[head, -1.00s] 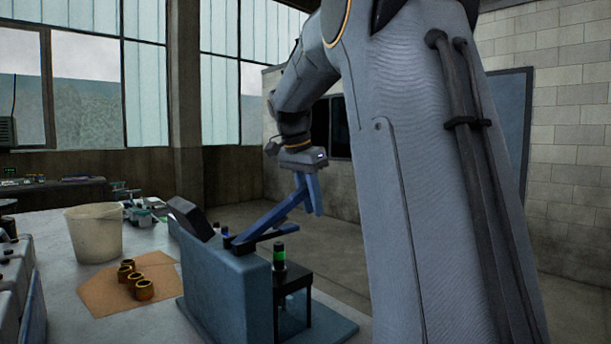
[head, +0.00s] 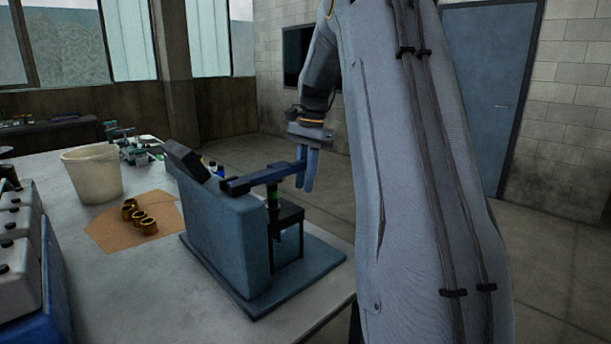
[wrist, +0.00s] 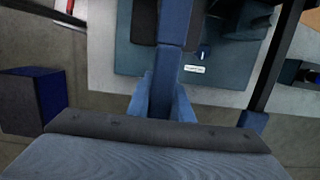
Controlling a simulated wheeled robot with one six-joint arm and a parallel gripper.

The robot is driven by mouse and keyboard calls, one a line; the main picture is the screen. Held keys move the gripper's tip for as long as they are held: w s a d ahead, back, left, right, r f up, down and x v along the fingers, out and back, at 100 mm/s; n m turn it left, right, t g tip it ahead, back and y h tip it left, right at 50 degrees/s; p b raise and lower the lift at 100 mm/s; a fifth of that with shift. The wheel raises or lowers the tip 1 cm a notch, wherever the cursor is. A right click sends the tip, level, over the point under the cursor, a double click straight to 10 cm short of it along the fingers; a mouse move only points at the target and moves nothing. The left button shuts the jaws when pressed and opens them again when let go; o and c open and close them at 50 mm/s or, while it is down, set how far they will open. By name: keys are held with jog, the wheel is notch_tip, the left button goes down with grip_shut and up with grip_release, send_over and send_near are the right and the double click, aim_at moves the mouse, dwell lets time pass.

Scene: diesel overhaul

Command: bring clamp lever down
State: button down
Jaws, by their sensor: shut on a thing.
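The clamp lever (head: 262,178) is a dark blue bar on the blue-grey clamp fixture (head: 235,235). It lies nearly level, its free end slightly raised, over the green-marked part (head: 273,199) at the black stand (head: 288,213). My gripper (head: 306,180) points down at the lever's free end and is shut on it. In the wrist view the lever (wrist: 175,30) runs up the picture from between the two blue fingers (wrist: 162,100). Whether the lever presses on the part below it is hard to tell.
The fixture's base plate (head: 325,255) sits at the table's right edge. Left of it, several brass bushings (head: 140,219) lie on a brown sheet (head: 105,236), with a whitish bucket (head: 92,175) behind. Grey boxes (head: 18,225) stand at far left. Floor beyond the table is open.

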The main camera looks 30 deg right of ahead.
jog(key=shift+s+f, duration=0.1)
jog(key=shift+f, duration=0.25)
jog(key=c, duration=1.6)
grip_release()
jog(key=shift+r, duration=0.1)
jog(key=r, duration=0.2)
jog(key=r+b, duration=0.1)
jog(key=r, duration=0.2)
jog(key=d+r, duration=0.1)
jog(key=r, duration=0.1)
jog(key=shift+w+r, duration=0.25)
jog(key=shift+r, duration=0.05)
